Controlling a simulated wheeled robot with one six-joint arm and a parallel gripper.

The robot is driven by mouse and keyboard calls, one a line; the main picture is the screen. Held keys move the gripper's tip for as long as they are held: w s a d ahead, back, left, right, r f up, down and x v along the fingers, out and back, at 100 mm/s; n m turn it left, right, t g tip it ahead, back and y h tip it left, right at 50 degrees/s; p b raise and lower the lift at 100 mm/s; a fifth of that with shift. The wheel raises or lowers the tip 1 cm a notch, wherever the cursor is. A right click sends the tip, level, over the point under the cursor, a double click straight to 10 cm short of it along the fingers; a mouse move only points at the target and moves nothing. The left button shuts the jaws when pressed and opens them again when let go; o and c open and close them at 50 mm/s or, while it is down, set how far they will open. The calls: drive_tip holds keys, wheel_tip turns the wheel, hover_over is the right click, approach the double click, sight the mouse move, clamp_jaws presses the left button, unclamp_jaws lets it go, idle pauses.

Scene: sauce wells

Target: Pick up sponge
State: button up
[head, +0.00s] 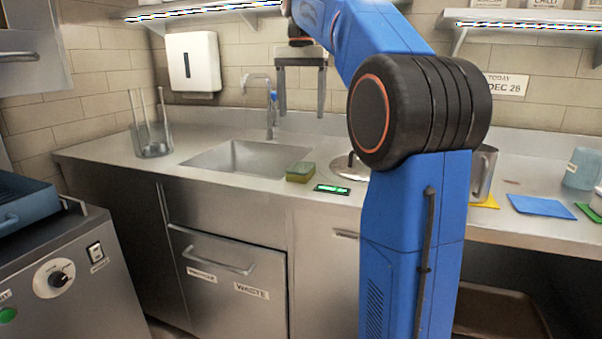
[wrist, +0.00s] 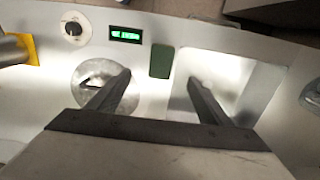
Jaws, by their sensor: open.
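The sponge (head: 300,172) is a small yellow-green block with a darker green top. It lies on the steel counter in the head view, just right of the sink basin and behind the green-lit display. In the wrist view the sponge (wrist: 161,62) shows its green top, beyond the fingertips and between their lines. My gripper (head: 302,103) is open and empty in the head view, raised above the counter behind the sponge. In the wrist view my gripper (wrist: 160,82) has its two dark fingers spread wide, with nothing between them.
The sink basin (head: 247,158) with its tap (head: 271,105) is left of the sponge. A green-lit display (head: 332,189) lies in front of it, and a round metal lid (head: 350,166) is to its right. A clear container (head: 152,140) with utensils stands at the left.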

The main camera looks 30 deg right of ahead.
hover_over(300, 167)
drive_tip(key=s, duration=0.1)
wheel_tip(300, 167, down, 12)
drive_tip(key=shift+a+r, duration=0.15)
drive_tip(key=shift+r, duration=0.1)
drive_tip(key=shift+w+d+f, duration=0.1)
drive_tip(key=shift+w+f, duration=0.05)
drive_tip(key=shift+f, duration=0.8)
drive_tip(key=shift+w+d+f, duration=0.1)
drive_tip(key=shift+w+f, duration=0.1)
drive_tip(key=shift+f, duration=0.7)
drive_tip(key=shift+w+f, duration=0.15)
drive_tip(key=shift+f, duration=0.8)
drive_tip(key=c, duration=1.2)
drive_tip(key=shift+r, duration=0.1)
wheel_tip(300, 167, up, 10)
